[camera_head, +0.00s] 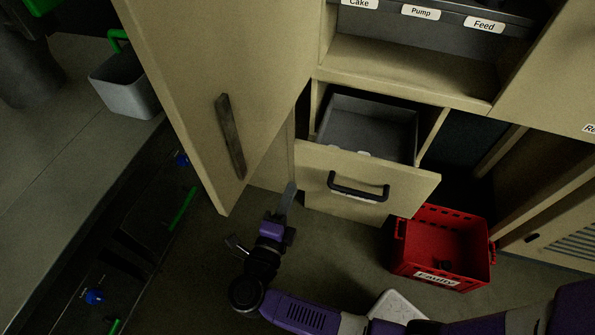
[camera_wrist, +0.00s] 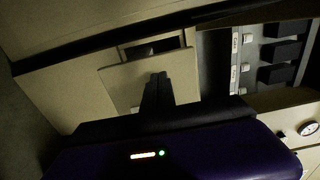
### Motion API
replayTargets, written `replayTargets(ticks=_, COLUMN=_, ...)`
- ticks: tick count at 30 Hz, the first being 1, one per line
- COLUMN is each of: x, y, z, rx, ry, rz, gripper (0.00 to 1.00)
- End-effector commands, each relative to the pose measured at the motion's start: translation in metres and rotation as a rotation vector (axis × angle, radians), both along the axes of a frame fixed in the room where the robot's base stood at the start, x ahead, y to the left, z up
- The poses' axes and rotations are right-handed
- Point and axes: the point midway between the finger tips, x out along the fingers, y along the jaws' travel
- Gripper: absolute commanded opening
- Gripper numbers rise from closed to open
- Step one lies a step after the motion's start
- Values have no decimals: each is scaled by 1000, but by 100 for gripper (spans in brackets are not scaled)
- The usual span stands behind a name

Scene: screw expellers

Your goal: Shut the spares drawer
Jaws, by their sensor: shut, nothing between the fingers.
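The drawer (camera_head: 352,184) is beige with a black bar handle (camera_head: 358,188) and stands pulled out of the cabinet. Its grey inside (camera_head: 365,128) shows, with a few small pale items near the front panel. No label saying spares is legible on it. My gripper (camera_head: 287,197) is shut and empty, just left of the drawer front in the head view; whether it touches cannot be told. In the wrist view the shut fingers (camera_wrist: 159,80) overlap a beige panel (camera_wrist: 130,85), which looks like the drawer front, with a dark opening behind it.
A tall beige door (camera_head: 190,70) with a dark handle hangs open to the left. A red crate (camera_head: 440,250) labelled "Faulty" stands on the floor right of the drawer. Above is a compartment with Cake, Pump and Feed labels (camera_head: 420,12). A grey bin (camera_head: 125,82) sits far left.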

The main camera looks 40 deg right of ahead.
Motion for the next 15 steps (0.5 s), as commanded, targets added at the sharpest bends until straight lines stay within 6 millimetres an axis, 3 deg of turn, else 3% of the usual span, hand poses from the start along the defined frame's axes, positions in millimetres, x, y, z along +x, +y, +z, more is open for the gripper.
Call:
replayTargets(ticks=6, x=18, y=-36, z=0, rx=0, ry=1, rz=-3, gripper=0)
replayTargets(ticks=15, x=30, y=-58, z=0, rx=0, ry=0, rz=0, gripper=0)
